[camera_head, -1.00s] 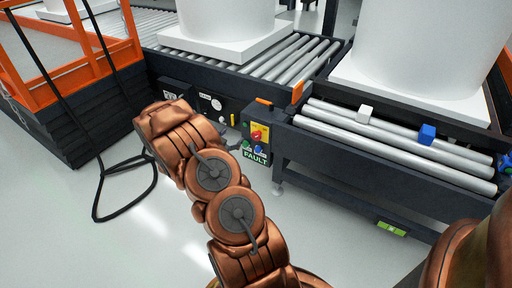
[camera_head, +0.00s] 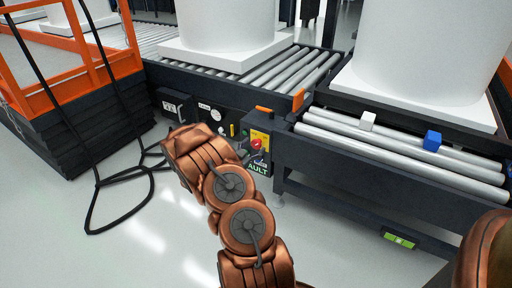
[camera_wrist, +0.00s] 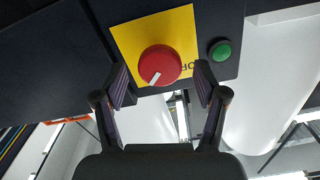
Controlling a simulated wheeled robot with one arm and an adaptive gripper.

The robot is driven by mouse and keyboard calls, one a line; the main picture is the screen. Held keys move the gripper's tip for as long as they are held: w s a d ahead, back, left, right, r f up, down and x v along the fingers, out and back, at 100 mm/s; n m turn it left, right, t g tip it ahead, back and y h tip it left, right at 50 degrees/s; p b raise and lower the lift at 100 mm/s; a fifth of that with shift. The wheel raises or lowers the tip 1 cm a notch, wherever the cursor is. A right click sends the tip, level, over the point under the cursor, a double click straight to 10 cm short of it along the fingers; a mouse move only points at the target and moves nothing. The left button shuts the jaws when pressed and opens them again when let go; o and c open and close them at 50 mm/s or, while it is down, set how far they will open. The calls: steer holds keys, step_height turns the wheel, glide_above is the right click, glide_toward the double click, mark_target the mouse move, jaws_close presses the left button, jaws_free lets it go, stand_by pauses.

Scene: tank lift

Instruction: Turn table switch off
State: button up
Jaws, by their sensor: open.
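The red rotary switch (camera_wrist: 159,66) sits on a yellow plate (camera_wrist: 130,40) and has a white pointer mark. Part of an "OFF" label shows upside down beside it in the wrist view. In the head view the red switch (camera_head: 257,144) is on the control box, above the partly covered "FAULT" label (camera_head: 258,168). My gripper (camera_wrist: 161,78) is open, with one finger on each side of the switch's lower part in the wrist view. It looks close, but I cannot tell whether the fingers touch the switch. In the head view my wrist hides most of the gripper.
A green button (camera_wrist: 221,50) is right of the switch in the wrist view. Roller conveyors (camera_head: 400,150) carry large white tanks. A white block (camera_head: 367,121) and a blue block (camera_head: 432,140) are on the right conveyor. A black cable (camera_head: 100,205) lies on the floor at left.

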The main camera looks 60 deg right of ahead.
steer(key=shift+d, duration=1)
steer(key=shift+c, duration=0.5)
steer(key=c, duration=1)
steer(key=shift+c, duration=0.3)
